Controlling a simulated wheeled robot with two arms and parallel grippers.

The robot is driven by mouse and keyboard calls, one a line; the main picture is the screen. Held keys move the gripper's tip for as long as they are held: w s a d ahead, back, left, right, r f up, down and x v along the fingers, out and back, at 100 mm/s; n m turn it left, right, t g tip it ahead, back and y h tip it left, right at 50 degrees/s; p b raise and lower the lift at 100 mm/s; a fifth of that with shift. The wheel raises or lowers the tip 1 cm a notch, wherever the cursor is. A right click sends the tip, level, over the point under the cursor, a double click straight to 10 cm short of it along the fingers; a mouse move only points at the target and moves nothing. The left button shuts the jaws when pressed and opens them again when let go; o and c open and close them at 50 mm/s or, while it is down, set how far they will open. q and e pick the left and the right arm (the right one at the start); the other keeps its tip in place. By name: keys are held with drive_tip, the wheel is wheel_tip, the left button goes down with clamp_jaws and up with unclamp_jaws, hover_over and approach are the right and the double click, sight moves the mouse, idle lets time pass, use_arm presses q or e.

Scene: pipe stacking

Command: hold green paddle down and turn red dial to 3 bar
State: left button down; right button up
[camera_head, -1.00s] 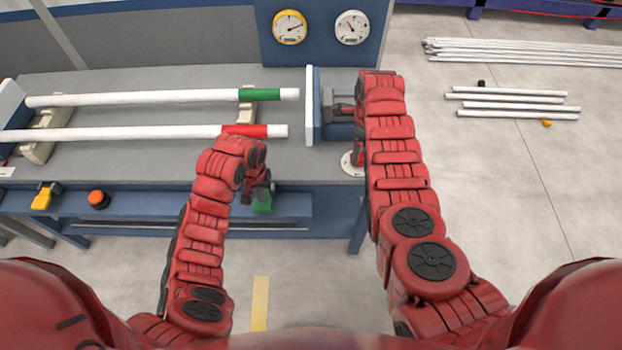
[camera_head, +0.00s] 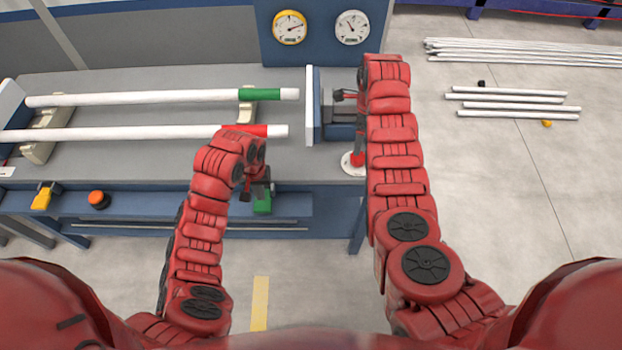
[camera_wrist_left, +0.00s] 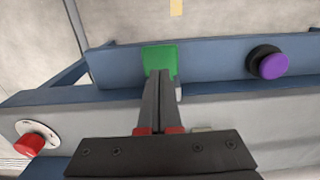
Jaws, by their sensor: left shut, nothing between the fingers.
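The green paddle (camera_head: 262,206) is on the blue front rail of the bench. It also shows in the left wrist view (camera_wrist_left: 158,60). My left gripper (camera_head: 257,193) is shut and empty, its fingertips over the paddle; I cannot tell whether they press it. The red dial (camera_head: 357,150) stands on a white round plate at the bench's right end, and in the left wrist view (camera_wrist_left: 32,143) at lower left. My right arm reaches past the dial to its upper right. Dark finger-like parts (camera_head: 345,95) show left of its end, but its jaw state is unclear.
A yellow-rimmed gauge (camera_head: 290,27) and a white-rimmed gauge (camera_head: 352,27) are on the back panel. Two white pipes, one green-banded (camera_head: 160,97) and one red-banded (camera_head: 110,133), lie on supports. A purple knob (camera_wrist_left: 270,64) is right of the paddle. Loose pipes lie on the floor at right.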

use_arm(q)
wheel_tip(320, 180, up, 9)
drive_tip(key=shift+f, duration=0.2)
idle(0.4)
idle(0.4)
